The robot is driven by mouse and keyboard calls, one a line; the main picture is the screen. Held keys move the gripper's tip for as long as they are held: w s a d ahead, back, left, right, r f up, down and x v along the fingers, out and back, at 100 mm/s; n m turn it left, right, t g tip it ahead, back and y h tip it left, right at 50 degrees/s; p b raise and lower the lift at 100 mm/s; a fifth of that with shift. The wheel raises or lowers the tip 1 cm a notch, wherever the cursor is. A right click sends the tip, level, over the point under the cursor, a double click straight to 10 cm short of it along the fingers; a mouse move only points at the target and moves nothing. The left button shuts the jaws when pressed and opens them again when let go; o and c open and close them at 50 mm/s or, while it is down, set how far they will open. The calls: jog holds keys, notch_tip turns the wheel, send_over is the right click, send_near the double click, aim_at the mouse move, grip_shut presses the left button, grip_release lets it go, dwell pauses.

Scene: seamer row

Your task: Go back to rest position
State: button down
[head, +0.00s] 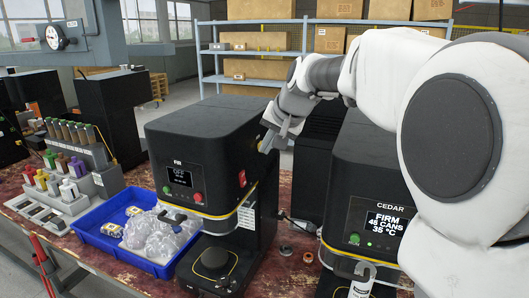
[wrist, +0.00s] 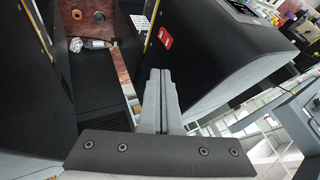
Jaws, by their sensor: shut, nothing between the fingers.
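My gripper (head: 267,142) is in the air beside the right side of the black FIR machine (head: 205,130), near its upper back corner. In the wrist view my gripper (wrist: 160,74) has its two grey fingers together with nothing between them. A red rocker switch (head: 242,178) is on the FIR machine's side; it also shows in the wrist view (wrist: 165,38), just beyond the fingertips and apart from them. The FIR display reads OFF. My white arm reaches in from the right, bent above the CEDAR machine (head: 370,160).
A blue tray (head: 162,268) with bagged items stands left of the FIR machine. A rack of small bottles (head: 85,160) is further left. Shelves with boxes (head: 262,74) stand behind. A narrow gap lies between the machines.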

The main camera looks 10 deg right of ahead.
jog(key=s+a+f+n+h, duration=0.1)
jog(key=s+a+n, duration=0.2)
jog(key=s, duration=0.6)
jog(key=s+a+n, duration=0.2)
jog(key=s, duration=0.6)
jog(key=s+d+f+g, duration=0.1)
jog(key=s+d+f, duration=0.1)
jog(key=s+f, duration=0.2)
jog(key=s+d+f+h, duration=0.1)
jog(key=s+d+f, duration=0.2)
jog(key=s, duration=0.7)
jog(key=shift+s+f+g, duration=0.35)
jog(key=shift+f+g, duration=0.05)
jog(key=shift+f, duration=0.1)
jog(key=shift+d, duration=0.15)
